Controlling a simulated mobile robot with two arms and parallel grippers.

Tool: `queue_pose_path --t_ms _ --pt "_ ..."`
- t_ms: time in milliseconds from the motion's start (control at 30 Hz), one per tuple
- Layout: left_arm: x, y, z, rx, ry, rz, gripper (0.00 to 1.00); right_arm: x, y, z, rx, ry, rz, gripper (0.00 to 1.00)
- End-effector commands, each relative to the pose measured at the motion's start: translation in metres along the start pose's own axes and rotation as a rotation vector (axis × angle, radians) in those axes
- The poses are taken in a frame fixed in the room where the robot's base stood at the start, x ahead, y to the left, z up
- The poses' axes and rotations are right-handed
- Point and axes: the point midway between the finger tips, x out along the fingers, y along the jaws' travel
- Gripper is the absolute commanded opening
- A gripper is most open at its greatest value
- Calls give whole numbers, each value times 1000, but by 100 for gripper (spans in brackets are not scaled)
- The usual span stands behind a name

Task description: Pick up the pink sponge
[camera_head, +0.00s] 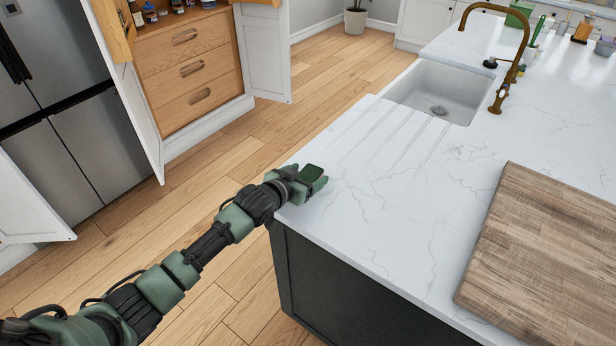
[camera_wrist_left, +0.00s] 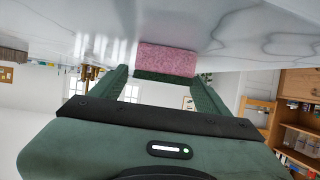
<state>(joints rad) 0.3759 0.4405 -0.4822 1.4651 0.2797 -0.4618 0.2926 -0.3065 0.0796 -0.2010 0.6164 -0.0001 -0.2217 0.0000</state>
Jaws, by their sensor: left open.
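The pink sponge (camera_wrist_left: 167,60) has a dark green scrub layer and rests on the white marble counter. In the left wrist view, which looks upside down, it lies at the tips of my left gripper (camera_wrist_left: 160,80). The fingers are open on either side of its near end, and I cannot tell whether they touch it. In the head view my left gripper (camera_head: 314,183) is low over the counter's near left corner. A dark green patch (camera_head: 312,173) there looks like the sponge's top; its pink part is hidden. My right gripper is not in view.
The counter (camera_head: 400,220) has drain grooves and a sink (camera_head: 445,92) with a brass tap (camera_head: 508,75) beyond. A wooden board (camera_head: 550,255) lies at right. Open cabinet doors (camera_head: 265,50) stand across the wooden floor. The counter around the gripper is clear.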

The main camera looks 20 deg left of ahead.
Motion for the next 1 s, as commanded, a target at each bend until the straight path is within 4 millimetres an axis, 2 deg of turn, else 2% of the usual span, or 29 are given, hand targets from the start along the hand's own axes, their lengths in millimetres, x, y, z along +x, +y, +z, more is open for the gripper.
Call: queue_pose_path --t_ms 133,400,467,633,1000 --pt "12 0 0 0 0 1 76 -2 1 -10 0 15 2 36" --pt "14 0 1 1 0 1 76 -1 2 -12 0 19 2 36" --pt "14 0 1 1 0 1 62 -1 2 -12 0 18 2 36" --pt "14 0 1 1 0 1 15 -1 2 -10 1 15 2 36" --pt "13 0 -3 1 0 1 13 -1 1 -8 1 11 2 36"
